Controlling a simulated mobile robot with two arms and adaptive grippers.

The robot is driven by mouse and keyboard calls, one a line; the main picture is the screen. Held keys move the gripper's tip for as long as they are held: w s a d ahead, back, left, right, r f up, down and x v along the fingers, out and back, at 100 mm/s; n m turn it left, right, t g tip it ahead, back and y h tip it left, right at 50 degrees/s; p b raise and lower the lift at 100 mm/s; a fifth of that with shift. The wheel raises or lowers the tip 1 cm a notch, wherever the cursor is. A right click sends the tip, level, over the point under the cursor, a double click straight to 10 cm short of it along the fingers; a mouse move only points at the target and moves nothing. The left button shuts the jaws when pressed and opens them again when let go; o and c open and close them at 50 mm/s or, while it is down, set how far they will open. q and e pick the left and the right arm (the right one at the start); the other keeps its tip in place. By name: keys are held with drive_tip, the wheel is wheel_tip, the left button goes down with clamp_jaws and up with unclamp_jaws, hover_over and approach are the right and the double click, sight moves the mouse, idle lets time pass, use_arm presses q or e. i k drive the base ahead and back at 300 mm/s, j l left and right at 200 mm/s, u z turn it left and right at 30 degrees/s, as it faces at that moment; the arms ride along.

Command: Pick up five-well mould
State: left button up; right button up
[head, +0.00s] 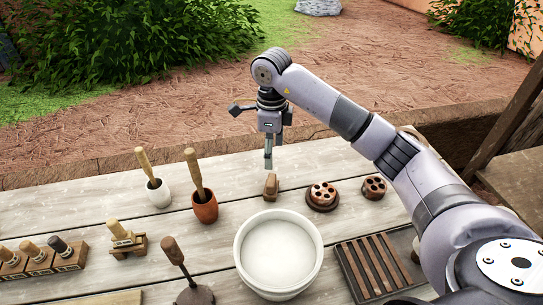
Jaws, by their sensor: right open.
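Two round brown moulds with several wells in their tops stand on the plank table. One mould (322,193) sits on a wider dark disc right of centre, behind the white bowl. The other mould (374,186) stands farther right, close to my right arm. I cannot count their wells well enough to tell which is the five-well mould. My right gripper (268,162) is open and empty, pointing down above the back of the table, left of both moulds and apart from them. A small wooden block (271,185) is just below its fingertips. My left gripper is out of view.
A large white bowl (243,255) stands in front of the moulds. A slatted dark tray (349,272) lies at the right. Left are two mortars with pestles, a white one (158,194) and a terracotta one (205,209), and handled stamps (40,259). The back left of the table is clear.

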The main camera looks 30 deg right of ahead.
sight(324, 195)
drive_tip(key=k+j, duration=0.2)
drive_tip(key=k, duration=0.3)
drive_tip(key=k+j, duration=0.2)
drive_tip(key=k, duration=0.25)
drive_tip(key=k+j, duration=0.15)
drive_tip(key=k, duration=0.35)
